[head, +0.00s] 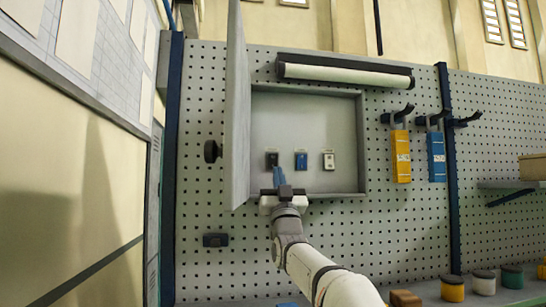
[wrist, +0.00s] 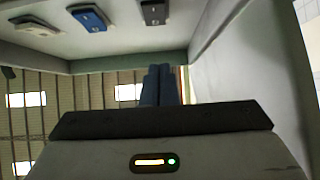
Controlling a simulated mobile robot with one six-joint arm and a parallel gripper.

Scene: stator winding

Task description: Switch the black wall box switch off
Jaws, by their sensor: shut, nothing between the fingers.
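The open grey wall box (head: 350,185) hangs on the pegboard and holds three switches in a row. The black switch (head: 272,160) is leftmost, the blue switch (head: 301,160) is in the middle and the white switch (head: 329,160) is on the right. My gripper (head: 279,171) is shut and empty, its blue fingers just below the black switch at the box's lower opening. In the wrist view, the black switch (wrist: 154,12) is at the top edge, above and apart from the shut fingers (wrist: 158,72). The black switch's lever position is too small to tell.
A lamp (head: 345,73) is above the box. Yellow (head: 401,155) and blue (head: 436,157) tools hang at right. A small dark fitting (head: 215,240) is below left.

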